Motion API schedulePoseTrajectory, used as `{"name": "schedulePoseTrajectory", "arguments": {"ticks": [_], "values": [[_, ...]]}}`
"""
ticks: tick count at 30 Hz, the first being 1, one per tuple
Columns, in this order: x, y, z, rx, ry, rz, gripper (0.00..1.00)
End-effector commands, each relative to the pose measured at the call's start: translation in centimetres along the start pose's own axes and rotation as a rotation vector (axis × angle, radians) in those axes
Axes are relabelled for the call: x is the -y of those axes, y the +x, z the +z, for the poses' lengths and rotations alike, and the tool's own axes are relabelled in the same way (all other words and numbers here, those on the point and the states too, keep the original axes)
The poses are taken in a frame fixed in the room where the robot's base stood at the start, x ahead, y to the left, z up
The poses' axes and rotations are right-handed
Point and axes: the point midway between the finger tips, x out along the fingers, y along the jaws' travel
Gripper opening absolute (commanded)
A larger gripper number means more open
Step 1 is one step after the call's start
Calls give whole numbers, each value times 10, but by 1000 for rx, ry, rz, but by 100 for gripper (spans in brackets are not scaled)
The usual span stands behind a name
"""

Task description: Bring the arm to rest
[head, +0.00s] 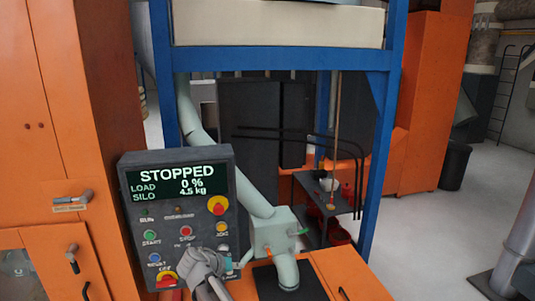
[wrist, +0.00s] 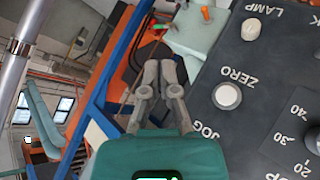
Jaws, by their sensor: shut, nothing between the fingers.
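My gripper (wrist: 160,66) is shut and empty in the wrist view, its grey fingers together in front of its teal body. In the head view my grey arm end stands before the lower part of the dark control panel (head: 133,240) and hides some of it. The panel's display (head: 178,182) reads STOPPED, LOAD 0 %, SILO 4.5 kg. In the wrist view the panel face (wrist: 262,80) lies to the right of the fingers, with a white ZERO button (wrist: 228,96) and a LAMP knob (wrist: 251,29). The fingers appear apart from these controls.
An orange cabinet (head: 70,130) stands close on the left. A blue frame (head: 385,130) rises behind the panel, around a pale green pipe and spout (head: 272,232). An orange bench top (head: 350,275) lies at the front. Grey floor (head: 440,225) is open on the right.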

Motion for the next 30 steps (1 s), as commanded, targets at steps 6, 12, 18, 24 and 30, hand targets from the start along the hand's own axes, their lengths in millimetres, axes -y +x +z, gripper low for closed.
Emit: {"name": "schedulePoseTrajectory", "arguments": {"ticks": [6,12,18,24,30], "values": [[-47,54,48,185,-35,-45,0],[-83,89,90,339,-60,-118,0],[-115,114,133,472,-75,-215,0],[-144,130,174,581,-79,-335,0],[-167,137,212,659,-74,-470,0]]}}
